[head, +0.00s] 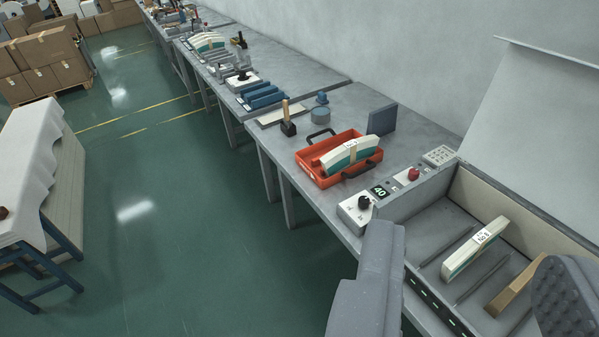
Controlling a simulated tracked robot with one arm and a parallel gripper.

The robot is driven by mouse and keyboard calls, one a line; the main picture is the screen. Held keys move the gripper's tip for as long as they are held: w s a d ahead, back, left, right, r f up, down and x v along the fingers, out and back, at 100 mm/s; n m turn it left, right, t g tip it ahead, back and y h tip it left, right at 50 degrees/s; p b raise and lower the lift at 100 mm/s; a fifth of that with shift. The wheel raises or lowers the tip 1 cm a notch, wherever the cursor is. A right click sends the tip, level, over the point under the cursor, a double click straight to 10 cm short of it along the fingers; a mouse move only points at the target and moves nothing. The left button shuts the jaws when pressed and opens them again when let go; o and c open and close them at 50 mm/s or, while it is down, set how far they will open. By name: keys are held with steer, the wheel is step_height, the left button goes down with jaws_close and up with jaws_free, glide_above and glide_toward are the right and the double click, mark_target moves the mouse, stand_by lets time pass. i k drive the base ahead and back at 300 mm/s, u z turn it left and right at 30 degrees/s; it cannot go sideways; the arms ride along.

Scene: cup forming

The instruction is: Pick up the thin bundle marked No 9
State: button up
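A thin cream bundle with a teal lower edge (462,256) stands on its long side in the grey open bay (432,251) at the right. A white label on it carries a "No" and a digit too small to read surely. My gripper (472,262) is open. Its left finger is at the bottom centre and its ribbed right finger at the lower right corner. The bundle shows between the fingers, beyond them, and I see no contact. A thicker cream and teal bundle (350,152) lies in an orange tray (314,172) to the left.
A tan wooden wedge (515,286) and thin grey rails stand beside the bundle in the bay. A raised pale cover (535,110) rises behind.

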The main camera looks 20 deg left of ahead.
mark_target(353, 152)
steer(key=u, duration=0.6)
steer(key=k, duration=0.8)
steer(key=u, duration=0.8)
steer(key=i, duration=2.1)
steer(key=z, duration=0.7)
steer(key=i, duration=1.05)
steer(key=z, duration=0.4)
